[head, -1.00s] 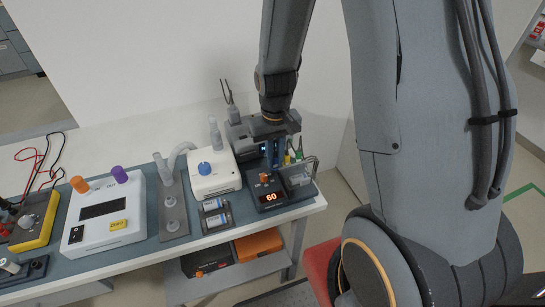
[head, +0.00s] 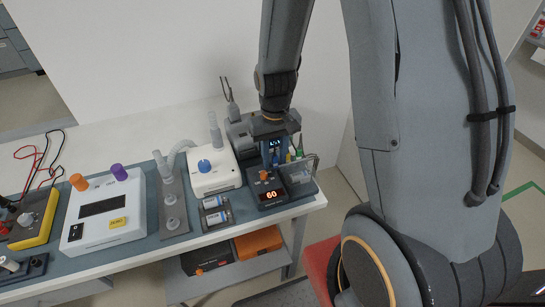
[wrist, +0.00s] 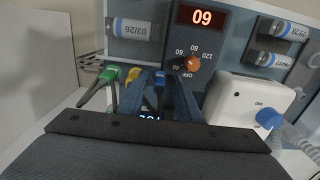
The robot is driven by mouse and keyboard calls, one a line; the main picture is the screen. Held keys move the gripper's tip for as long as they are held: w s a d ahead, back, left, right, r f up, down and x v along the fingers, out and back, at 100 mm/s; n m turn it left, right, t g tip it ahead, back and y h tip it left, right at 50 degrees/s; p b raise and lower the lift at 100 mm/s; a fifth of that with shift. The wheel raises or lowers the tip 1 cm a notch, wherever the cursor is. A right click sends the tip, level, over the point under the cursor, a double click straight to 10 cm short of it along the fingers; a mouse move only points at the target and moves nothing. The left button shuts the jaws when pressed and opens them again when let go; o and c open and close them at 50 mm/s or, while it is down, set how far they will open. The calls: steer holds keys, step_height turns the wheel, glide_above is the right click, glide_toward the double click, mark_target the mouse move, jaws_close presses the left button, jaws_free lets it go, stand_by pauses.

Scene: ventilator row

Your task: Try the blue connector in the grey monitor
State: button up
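The blue connector (wrist: 159,84) stands between the two blue-grey fingers of my gripper (wrist: 160,95) in the wrist view. A gap seems to show on each side of it, so the fingers look open around it. In the head view my gripper (head: 275,155) is low over the right end of the bench, and its fingers mostly hide the connector. The grey monitor (head: 240,137) stands behind, partly covered by my gripper; a small lit display shows between the fingers. Its sockets are hidden. Yellow (wrist: 132,76) and green (wrist: 108,76) connectors stand beside the blue one.
A dark box reading 60 with an orange knob (head: 264,175) stands in front of the gripper. A white unit with a blue knob (head: 213,170) is to its left. Labelled cylinders (head: 215,212) lie nearby. A clear-walled piece (head: 302,170) stands close on the right.

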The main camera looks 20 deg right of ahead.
mark_target(275, 154)
steer(key=shift+r, duration=0.2)
step_height(275, 154, up, 7)
steer(key=shift+r+b, duration=0.15)
steer(key=shift+b, duration=0.35)
steer(key=s+r, duration=0.3)
steer(key=s, duration=0.6)
steer(key=shift+s+a+r+t, duration=0.2)
steer(key=shift+a+r+t, duration=0.1)
steer(key=shift+t, duration=0.1)
